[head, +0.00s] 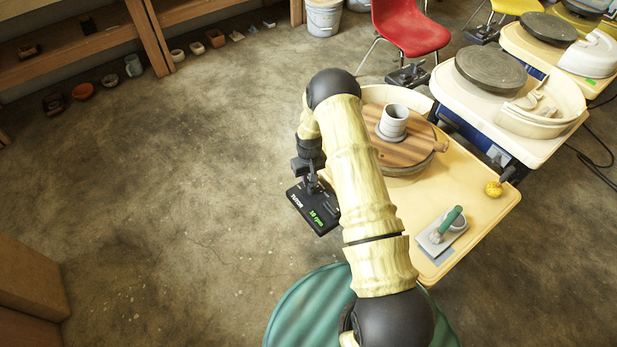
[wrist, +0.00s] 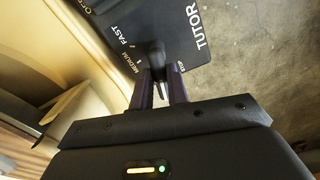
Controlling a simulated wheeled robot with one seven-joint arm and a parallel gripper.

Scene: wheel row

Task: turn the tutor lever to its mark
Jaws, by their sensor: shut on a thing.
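The tutor box (head: 313,209) is a black control box marked TUTOR at the left edge of the near wheel's table, with a green readout that seems to say 18 rpm. In the wrist view its panel (wrist: 190,28) carries the words FAST, MEDIUM and STOP. The dark lever (wrist: 156,55) stands up from the panel near MEDIUM. My gripper (wrist: 160,88) is shut on the lever, one finger on each side. In the head view my gripper (head: 307,167) is above the box, and my arm hides part of the table. I cannot tell which mark is the target.
A grey pot (head: 393,121) stands on the round wooden bat of the near wheel. A yellow sponge (head: 493,189) and a green-handled tool (head: 447,224) lie on the cream table (head: 470,170). A red chair (head: 411,27) stands behind.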

